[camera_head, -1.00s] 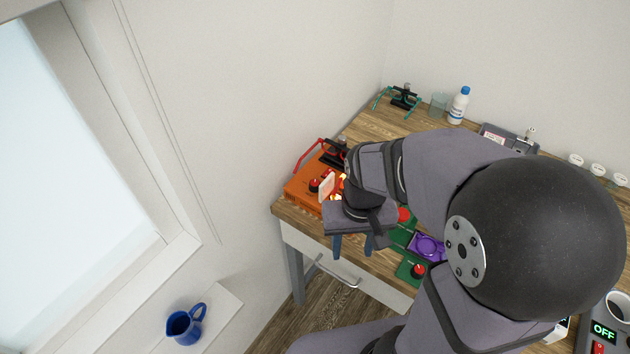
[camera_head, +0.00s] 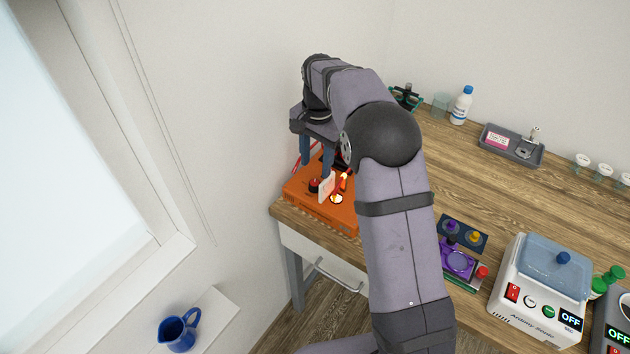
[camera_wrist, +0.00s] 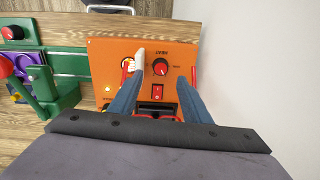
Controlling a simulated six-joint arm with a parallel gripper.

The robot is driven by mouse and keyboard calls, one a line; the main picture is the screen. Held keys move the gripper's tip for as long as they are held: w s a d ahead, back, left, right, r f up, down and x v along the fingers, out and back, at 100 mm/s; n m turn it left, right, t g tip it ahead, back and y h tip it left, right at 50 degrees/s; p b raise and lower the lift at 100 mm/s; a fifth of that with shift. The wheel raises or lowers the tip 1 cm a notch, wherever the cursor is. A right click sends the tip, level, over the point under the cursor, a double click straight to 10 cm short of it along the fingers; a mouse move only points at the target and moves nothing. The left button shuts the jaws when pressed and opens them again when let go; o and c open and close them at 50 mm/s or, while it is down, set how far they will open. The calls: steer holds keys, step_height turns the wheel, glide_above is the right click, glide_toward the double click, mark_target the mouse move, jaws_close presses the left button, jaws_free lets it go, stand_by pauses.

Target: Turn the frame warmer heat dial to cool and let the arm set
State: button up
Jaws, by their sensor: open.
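The frame warmer is an orange box (camera_head: 298,192) at the desk's left end, also in the wrist view (camera_wrist: 102,62). Its heat dial, a round black and red knob (camera_wrist: 160,67), shows between my fingers in the wrist view; the head view shows it too (camera_head: 314,186). I cannot read its setting. My gripper (camera_wrist: 160,80) is open and empty, above the warmer, its fingers spread either side of the dial; the head view shows it too (camera_head: 316,168). Red glasses arms (camera_wrist: 193,75) show beside the fingers; the rest of the frame is mostly hidden.
A pale upright plate (camera_head: 326,187) stands by a glowing opening (camera_head: 337,198) on the warmer. A red rocker switch (camera_wrist: 157,91) lies near the dial. A purple and green fixture (camera_head: 456,262) and a white machine (camera_head: 535,290) stand right. Wall borders the left.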

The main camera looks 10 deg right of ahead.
mark_target(315, 183)
steer(key=shift+w+a+f+p, duration=0.1)
steer(key=shift+f+p, duration=0.6)
steer(key=shift+f, duration=1.15)
steer(key=shift+w+f+p, duration=0.1)
steer(key=shift+f+p, duration=0.55)
steer(key=shift+f, duration=1.15)
steer(key=c, duration=1)
